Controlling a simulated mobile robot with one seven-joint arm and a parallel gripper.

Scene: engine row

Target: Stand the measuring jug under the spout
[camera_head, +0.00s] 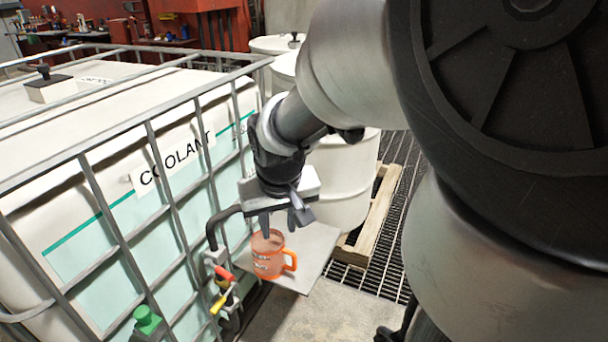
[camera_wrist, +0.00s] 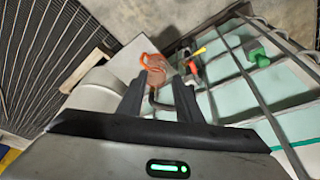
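The orange measuring jug (camera_head: 267,256) stands upright on a light grey plate (camera_head: 318,245) beside the coolant tank, its handle towards the right. The wrist view also shows the jug (camera_wrist: 153,68), just beyond my fingertips. My gripper (camera_head: 282,226) points down above the jug, and one finger overlaps its rim in the picture; I cannot tell whether they touch. In the wrist view my gripper (camera_wrist: 160,90) has its fingers apart. The tank's valve fittings, with a red handle (camera_head: 226,273) and a yellow handle (camera_head: 219,302), are left of the jug; the spout's mouth is not clear.
The caged white coolant tank (camera_head: 100,225) fills the left. A black curved pipe (camera_head: 212,230) and a green knob (camera_head: 147,320) stick out from its front. White drums (camera_head: 345,185) stand on a wooden pallet (camera_head: 378,215) behind the plate. Bare floor (camera_head: 310,318) lies in front.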

